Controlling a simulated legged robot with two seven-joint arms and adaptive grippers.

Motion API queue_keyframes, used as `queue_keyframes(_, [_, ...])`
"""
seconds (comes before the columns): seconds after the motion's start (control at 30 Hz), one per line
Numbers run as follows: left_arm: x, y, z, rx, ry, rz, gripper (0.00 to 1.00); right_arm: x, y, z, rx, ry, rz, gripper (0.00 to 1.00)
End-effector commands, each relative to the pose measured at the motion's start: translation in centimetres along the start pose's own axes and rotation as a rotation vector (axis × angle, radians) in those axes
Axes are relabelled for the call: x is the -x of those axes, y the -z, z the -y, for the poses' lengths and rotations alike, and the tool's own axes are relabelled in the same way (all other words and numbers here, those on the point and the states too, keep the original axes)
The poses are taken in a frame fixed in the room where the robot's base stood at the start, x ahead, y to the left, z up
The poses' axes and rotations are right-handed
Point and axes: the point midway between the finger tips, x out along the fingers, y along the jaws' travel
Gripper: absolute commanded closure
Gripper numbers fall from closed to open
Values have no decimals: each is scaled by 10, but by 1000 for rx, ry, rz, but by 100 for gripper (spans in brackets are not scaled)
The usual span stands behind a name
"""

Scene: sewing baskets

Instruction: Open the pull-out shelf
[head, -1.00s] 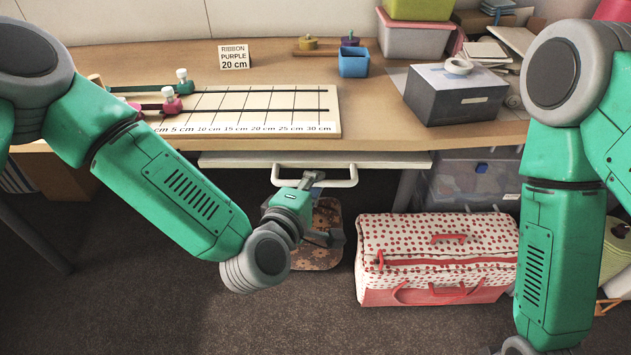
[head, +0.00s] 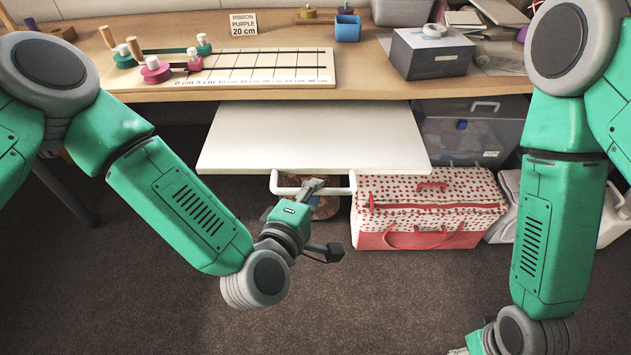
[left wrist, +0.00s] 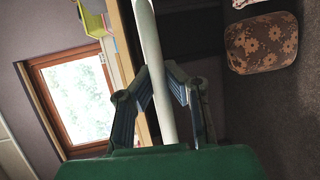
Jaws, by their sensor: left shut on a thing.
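The white pull-out shelf (head: 312,138) extends out from under the wooden desk, its flat top bare. A white bar handle (head: 285,190) is on its front edge. My left gripper (head: 316,188) is at the middle of the handle, shut on it. In the left wrist view the white handle bar (left wrist: 158,70) runs between the two fingers of the left gripper (left wrist: 165,95). At the bottom right of the head view, part of my right gripper (head: 470,350) shows at the picture's edge; its fingers are not clear.
The desk (head: 370,80) carries a measuring board (head: 265,65), ribbon spools, a blue cup (head: 348,28) and a grey box (head: 432,54). A red-dotted sewing basket (head: 428,205) stands on the floor right of the shelf's front. A clear bin (head: 470,130) is behind it. The floor in front is free.

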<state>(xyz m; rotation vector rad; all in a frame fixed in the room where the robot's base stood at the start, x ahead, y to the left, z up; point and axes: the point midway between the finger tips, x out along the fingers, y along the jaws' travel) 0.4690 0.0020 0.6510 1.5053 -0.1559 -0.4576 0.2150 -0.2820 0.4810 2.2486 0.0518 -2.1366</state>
Motion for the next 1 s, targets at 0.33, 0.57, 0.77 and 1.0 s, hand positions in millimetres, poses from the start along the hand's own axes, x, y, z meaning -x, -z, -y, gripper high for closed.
queue_keyframes(0.33, [1,2,4,-3,8,-6,100,0,0,0,0,0,0,60])
queue_keyframes(0.57, [1,1,2,-2,5,-4,68,0,0,0,0,0,0,60])
queue_keyframes(0.77, [3,0,2,-2,3,-3,68,0,-1,0,0,0,-2,60])
queue_keyframes(1.0, [37,0,3,-1,7,-1,68,1,-1,0,0,0,-3,60])
